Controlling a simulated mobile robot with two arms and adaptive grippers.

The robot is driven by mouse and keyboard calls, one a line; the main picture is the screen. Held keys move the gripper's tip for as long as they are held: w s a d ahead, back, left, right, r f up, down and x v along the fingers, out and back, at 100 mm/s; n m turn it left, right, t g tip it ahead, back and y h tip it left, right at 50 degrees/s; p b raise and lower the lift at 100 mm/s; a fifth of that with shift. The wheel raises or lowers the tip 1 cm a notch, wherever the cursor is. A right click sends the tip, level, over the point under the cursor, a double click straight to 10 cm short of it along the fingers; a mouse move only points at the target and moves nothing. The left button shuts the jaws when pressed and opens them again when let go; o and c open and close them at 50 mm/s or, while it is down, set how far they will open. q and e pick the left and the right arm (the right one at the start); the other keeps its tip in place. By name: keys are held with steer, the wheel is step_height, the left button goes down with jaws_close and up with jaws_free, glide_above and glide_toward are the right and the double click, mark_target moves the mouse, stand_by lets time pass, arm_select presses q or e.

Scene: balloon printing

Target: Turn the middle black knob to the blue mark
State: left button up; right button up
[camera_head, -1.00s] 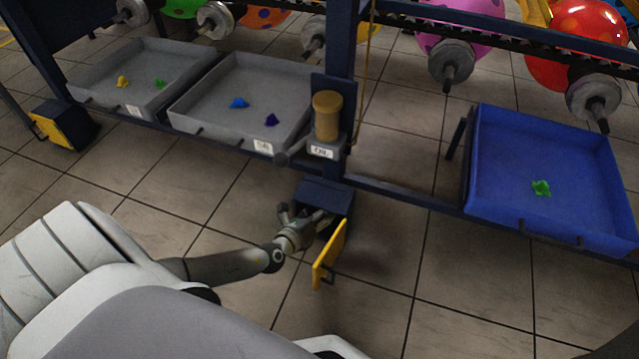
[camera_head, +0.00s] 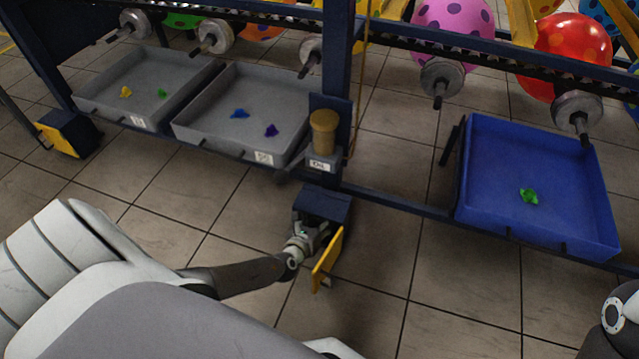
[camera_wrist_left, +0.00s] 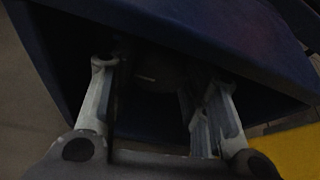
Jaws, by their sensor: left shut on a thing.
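The small dark blue box (camera_head: 322,203) hangs low under the frame, with its yellow door (camera_head: 327,260) swung open. My left gripper (camera_head: 316,234) reaches into the open box from the front left. In the left wrist view its fingers (camera_wrist_left: 160,82) stand on both sides of a dark rounded knob (camera_wrist_left: 152,78) in deep shadow, shut on it. I cannot tell which knob of the row this is, nor where it points. The blue mark and the other knobs are hidden or too dark. My right gripper is out of view; only part of my right arm shows at the lower right.
An oil cup (camera_head: 323,132) stands on the post above the box. Two grey trays (camera_head: 205,128) are at the left, a blue tray (camera_head: 590,215) at the right. Rollers and balloons line the back. The tiled floor in front is clear.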

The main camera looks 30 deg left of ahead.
arm_select(q)
steer(key=o, duration=1)
steer(key=shift+s, duration=0.1)
steer(key=v, duration=1.1)
steer(key=shift+s+r, duration=0.2)
steer(key=shift+s, duration=0.15)
